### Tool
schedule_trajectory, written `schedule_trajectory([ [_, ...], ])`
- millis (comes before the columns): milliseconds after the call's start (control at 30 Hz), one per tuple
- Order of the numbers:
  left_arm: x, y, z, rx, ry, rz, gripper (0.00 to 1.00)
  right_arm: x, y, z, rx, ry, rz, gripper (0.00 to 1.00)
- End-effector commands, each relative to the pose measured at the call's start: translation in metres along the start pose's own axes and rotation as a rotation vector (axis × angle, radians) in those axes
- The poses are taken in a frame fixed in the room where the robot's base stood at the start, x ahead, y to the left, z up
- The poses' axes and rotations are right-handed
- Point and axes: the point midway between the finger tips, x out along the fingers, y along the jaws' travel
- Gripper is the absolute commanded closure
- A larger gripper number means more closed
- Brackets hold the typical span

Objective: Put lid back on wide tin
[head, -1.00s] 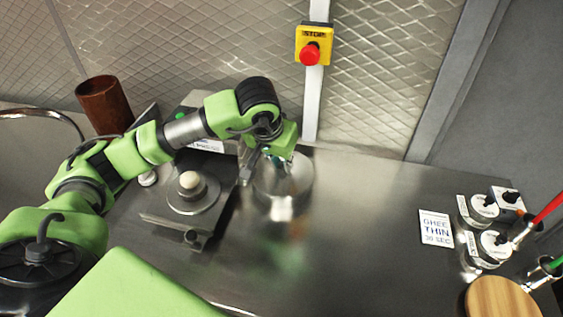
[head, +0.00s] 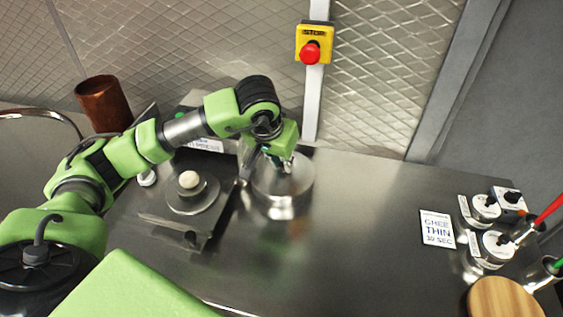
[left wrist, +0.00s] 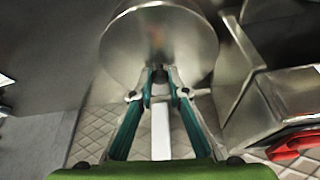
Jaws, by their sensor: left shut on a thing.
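The wide tin (head: 281,208) is a shiny steel cylinder on the steel counter, left of the middle in the head view. The lid (head: 297,180) is a round steel disc at its top. In the left wrist view the lid (left wrist: 125,45) fills the upper middle. My left gripper (head: 282,163) reaches down over it, and in the left wrist view its fingers (left wrist: 160,73) are shut on the small knob at the lid. I cannot tell whether the lid rests on the rim or hovers just above it. My right gripper is not in view.
A scale with a pale ball (head: 189,180) stands close left of the tin. A brown cup (head: 104,102) is farther left. The counter between is clear.

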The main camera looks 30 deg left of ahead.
Motion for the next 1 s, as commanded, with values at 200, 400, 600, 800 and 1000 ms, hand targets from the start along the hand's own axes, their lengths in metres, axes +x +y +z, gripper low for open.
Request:
schedule_trajectory([
  [200, -0.0005, 0.0001, -0.0003, 0.000, 0.001, 0.000, 1.00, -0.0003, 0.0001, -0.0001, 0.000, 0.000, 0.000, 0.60],
  [400, -0.0004, 0.0002, -0.0003, 0.000, 0.001, 0.001, 0.65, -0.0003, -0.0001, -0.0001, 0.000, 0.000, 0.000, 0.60],
  [600, -0.0003, 0.0002, -0.0002, 0.000, 0.000, 0.001, 0.65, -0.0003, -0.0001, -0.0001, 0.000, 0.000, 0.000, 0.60],
  [800, 0.0000, 0.0003, 0.0002, 0.000, -0.001, 0.000, 0.48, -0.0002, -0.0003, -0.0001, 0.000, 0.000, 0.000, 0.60],
  [1000, -0.0003, 0.0003, 0.0000, 0.000, 0.000, 0.001, 0.48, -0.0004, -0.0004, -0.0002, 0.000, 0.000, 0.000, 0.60],
])
